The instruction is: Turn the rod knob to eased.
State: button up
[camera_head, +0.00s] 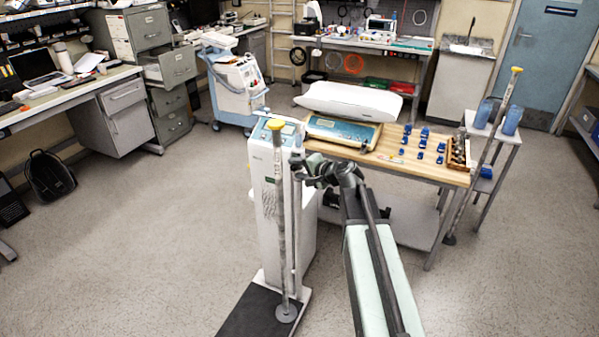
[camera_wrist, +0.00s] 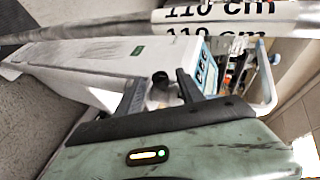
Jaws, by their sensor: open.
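A tall white column scale (camera_head: 265,205) stands left of my arm, with a dark foot platform (camera_head: 255,312). A pale upright rod with a yellow top (camera_head: 280,210) stands in front of it. In the wrist view, a white rod marked "110 cm" (camera_wrist: 230,12) crosses the top. A small dark round knob (camera_wrist: 160,78) shows between and just beyond my fingertips, beside the white column (camera_wrist: 95,70). My gripper (camera_wrist: 162,90) is open, its dark fingers on both sides of the knob; contact cannot be told. In the head view my gripper (camera_head: 304,172) is at the column's right side.
A wooden-topped table (camera_head: 400,165) with a baby scale (camera_head: 343,130) and blue weights (camera_head: 420,145) stands close behind and right of my arm. Another yellow-topped rod (camera_head: 485,155) stands at its right end.

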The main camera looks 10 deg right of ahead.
grip_shut()
jog(key=shift+r, duration=0.1)
jog(key=p, duration=0.3)
jog(key=shift+r+g+h, duration=0.3)
jog(key=shift+r+h, duration=0.1)
jog(key=shift+w+a+r+n+g+h+p, duration=0.15)
jog(key=shift+n+g+h+p, duration=0.25)
jog(key=shift+p, duration=0.75)
jog(key=g+h+p, duration=0.1)
jog(key=p, duration=0.1)
jog(key=shift+a+p, duration=0.1)
jog(key=shift+p, duration=0.25)
jog(key=shift+n+g+h+p, duration=0.3)
jog(key=shift+g+h+p, duration=0.2)
jog(key=shift+h+p, duration=0.15)
jog(key=shift+f, duration=0.2)
